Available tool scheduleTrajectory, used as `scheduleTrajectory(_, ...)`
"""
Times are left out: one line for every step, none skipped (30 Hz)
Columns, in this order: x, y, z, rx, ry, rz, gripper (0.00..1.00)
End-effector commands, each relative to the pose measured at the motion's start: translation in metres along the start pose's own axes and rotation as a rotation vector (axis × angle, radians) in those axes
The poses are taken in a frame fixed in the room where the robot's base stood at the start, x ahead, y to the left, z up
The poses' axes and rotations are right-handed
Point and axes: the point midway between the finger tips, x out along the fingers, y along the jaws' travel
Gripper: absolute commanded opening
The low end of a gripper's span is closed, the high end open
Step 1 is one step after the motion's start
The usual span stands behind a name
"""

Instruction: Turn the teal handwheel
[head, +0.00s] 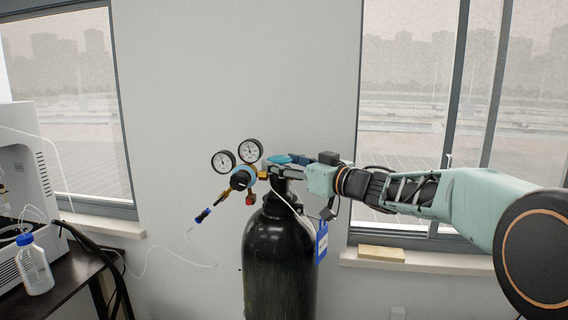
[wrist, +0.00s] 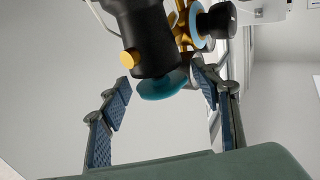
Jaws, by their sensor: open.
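The teal handwheel (head: 283,158) sits on top of the black gas cylinder (head: 279,255) in the head view, partly hidden by my gripper (head: 292,164). In the wrist view, the teal handwheel (wrist: 164,86) shows edge-on at the end of a dark valve body (wrist: 148,42). The two fingers of my gripper (wrist: 160,76) are spread apart, one on either side of the handwheel. Visible gaps separate the fingers from the wheel, wider on the left.
Two round gauges (head: 236,155) and a brass regulator (head: 241,180) stand left of the valve. A blue tag (head: 322,242) hangs beside the cylinder. A blue-capped bottle (head: 34,266) stands on a dark table at left. Windows flank the wall.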

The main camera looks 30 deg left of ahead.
Motion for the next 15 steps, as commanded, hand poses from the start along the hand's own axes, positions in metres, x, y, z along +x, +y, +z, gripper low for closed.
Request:
scheduleTrajectory(-0.0001, -0.0001, 0.0000, 0.000, 0.000, 0.000, 0.57)
scheduleTrajectory(-0.0001, -0.0001, 0.0000, 0.000, 0.000, 0.000, 0.57)
scheduleTrajectory(-0.0002, -0.0001, 0.0000, 0.000, 0.000, 0.000, 0.54)
scheduleTrajectory(-0.0002, -0.0001, 0.0000, 0.000, 0.000, 0.000, 0.51)
scheduleTrajectory(-0.0003, -0.0001, 0.0000, 0.000, 0.000, 0.000, 0.48)
scheduleTrajectory(-0.0003, -0.0001, 0.0000, 0.000, 0.000, 0.000, 0.43)
scheduleTrajectory(-0.0003, -0.0001, 0.0000, 0.000, 0.000, 0.000, 0.40)
scheduleTrajectory(-0.0003, -0.0001, 0.0000, 0.000, 0.000, 0.000, 0.37)
scheduleTrajectory(-0.0004, -0.0001, -0.0001, 0.000, 0.000, 0.000, 0.32)
scheduleTrajectory(-0.0004, -0.0001, 0.0000, 0.000, 0.000, 0.000, 0.29)
scheduleTrajectory(-0.0004, -0.0001, 0.0000, 0.000, 0.000, 0.000, 0.26)
scheduleTrajectory(-0.0004, -0.0001, 0.0000, 0.000, 0.000, 0.000, 0.22)
scheduleTrajectory(-0.0004, -0.0001, 0.0000, 0.000, 0.000, 0.000, 0.22)
scheduleTrajectory(-0.0004, -0.0002, 0.0000, 0.000, 0.000, 0.000, 0.22)
scheduleTrajectory(-0.0004, -0.0002, 0.0000, 0.000, 0.000, 0.002, 0.22)
